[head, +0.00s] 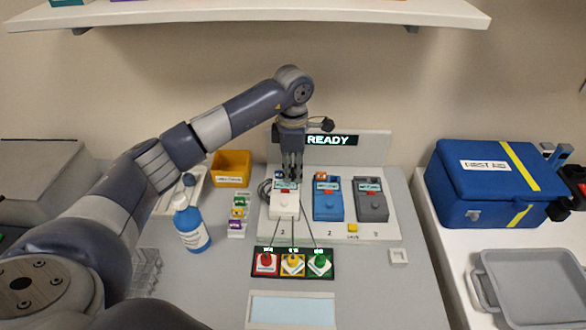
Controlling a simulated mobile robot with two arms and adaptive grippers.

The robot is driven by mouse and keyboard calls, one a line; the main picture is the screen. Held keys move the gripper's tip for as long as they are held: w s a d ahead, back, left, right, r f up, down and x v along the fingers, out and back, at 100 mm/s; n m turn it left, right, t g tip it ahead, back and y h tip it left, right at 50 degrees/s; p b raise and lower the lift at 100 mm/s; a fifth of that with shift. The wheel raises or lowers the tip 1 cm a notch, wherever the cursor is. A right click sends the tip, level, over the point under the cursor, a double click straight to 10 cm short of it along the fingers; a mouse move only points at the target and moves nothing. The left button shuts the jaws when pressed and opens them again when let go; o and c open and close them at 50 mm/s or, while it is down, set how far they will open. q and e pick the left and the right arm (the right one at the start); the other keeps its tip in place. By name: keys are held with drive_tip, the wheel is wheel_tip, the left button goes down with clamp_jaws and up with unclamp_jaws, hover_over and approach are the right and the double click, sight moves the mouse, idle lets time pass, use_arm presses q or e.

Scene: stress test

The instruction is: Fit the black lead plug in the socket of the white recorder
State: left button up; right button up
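The white recorder (284,208) stands at the left of a row of three devices on a pale board. My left gripper (291,178) points down over the back of the white recorder, near its small screen. Its fingers look close together, but the picture is too small to tell whether they hold anything. A dark cable (265,190) loops at the left of the recorder, by the gripper. I cannot make out the black lead plug or the socket; the gripper may hide them. My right gripper does not show.
A blue recorder (328,206) and a grey recorder (371,207) stand close on the right. Thin leads run forward to red, yellow and green pieces (292,263). A blue bottle (190,225) and yellow bin (231,169) stand left. The table's right front is mostly clear.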

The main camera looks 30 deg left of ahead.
sight(293, 170)
use_arm(q)
drive_tip(key=shift+r, duration=0.2)
drive_tip(key=shift+r+p, duration=1.2)
drive_tip(key=shift+r, duration=0.7)
drive_tip(key=o, duration=0.6)
drive_tip(key=shift+r, duration=0.1)
drive_tip(key=shift+r+p, duration=0.9)
drive_tip(key=shift+r, duration=0.5)
